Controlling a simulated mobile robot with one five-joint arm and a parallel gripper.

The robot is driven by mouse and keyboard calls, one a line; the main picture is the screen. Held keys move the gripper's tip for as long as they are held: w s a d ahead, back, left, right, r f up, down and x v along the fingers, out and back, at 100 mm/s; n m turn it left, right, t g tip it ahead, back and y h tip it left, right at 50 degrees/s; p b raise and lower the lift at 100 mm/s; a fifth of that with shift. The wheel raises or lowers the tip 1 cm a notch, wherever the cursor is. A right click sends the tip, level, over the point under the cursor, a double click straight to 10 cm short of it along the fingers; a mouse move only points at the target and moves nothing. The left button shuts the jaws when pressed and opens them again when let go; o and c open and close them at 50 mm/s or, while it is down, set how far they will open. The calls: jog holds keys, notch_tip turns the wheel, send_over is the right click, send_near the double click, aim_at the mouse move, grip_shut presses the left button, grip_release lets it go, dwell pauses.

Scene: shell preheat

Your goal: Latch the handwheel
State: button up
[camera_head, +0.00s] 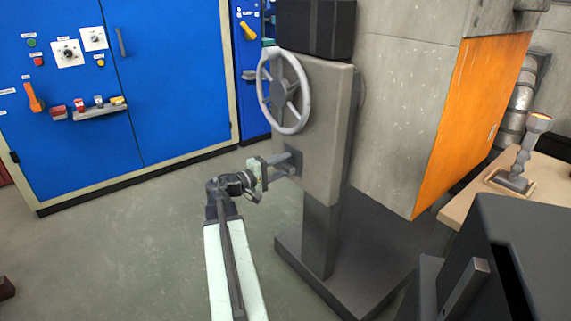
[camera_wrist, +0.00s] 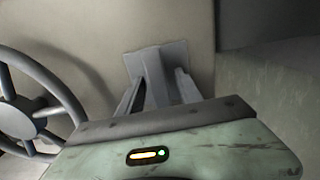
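The grey handwheel (camera_head: 284,90), with a round rim and spokes, is mounted upright on the machine's grey post (camera_head: 325,130). Part of the handwheel also shows at the left of the wrist view (camera_wrist: 35,108). A small grey bracket with a bar standing out from it (camera_wrist: 155,72), perhaps the latch, is on the post face below the wheel. My gripper (camera_head: 281,166) is at this bracket, below the handwheel and apart from it. In the wrist view its fingers (camera_wrist: 160,92) are spread, one on each side of the bar. Whether they touch it is unclear.
A blue control cabinet (camera_head: 170,75) with buttons and knobs stands at the left. An orange panel (camera_head: 470,115) is on the machine's right side. A wooden table (camera_head: 545,180) bears a lever-like device (camera_head: 522,155). The post's dark base (camera_head: 325,275) juts over the floor.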

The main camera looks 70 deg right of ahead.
jog(key=v, duration=0.8)
jog(key=shift+d, duration=0.1)
